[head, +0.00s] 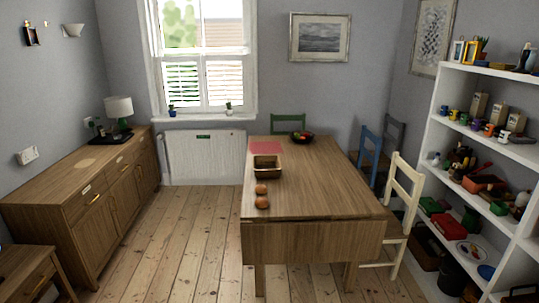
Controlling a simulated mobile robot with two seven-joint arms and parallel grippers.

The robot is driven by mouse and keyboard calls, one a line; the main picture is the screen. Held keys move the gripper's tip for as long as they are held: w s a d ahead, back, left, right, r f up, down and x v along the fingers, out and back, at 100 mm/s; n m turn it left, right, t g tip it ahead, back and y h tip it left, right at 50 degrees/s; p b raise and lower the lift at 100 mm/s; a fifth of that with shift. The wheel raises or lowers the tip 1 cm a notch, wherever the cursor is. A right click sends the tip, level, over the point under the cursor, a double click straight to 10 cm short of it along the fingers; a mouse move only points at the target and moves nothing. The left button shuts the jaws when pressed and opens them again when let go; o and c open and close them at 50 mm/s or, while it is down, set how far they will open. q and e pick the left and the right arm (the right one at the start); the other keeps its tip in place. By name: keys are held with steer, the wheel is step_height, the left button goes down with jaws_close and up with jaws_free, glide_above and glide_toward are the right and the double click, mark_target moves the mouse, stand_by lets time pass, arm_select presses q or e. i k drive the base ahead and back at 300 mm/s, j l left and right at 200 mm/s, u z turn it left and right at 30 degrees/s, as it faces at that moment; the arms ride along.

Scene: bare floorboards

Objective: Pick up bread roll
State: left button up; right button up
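Two small round brown things that look like bread rolls lie on the wooden table (315,195) near its left edge. The nearer roll (262,202) is close to the table's left edge. The farther roll (261,189) lies just behind it. A rectangular tan basket or tray (267,174) stands behind both rolls; its contents are too small to make out. Neither of my grippers shows in the head view.
A red mat (265,147) and a dark bowl (302,138) with colourful contents are at the table's far end. Chairs, including a cream one (403,195), line the right side. Floorboards (190,225) are clear between the table and the sideboard (85,205).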

mark_target(261, 203)
steer(key=i, duration=1.65)
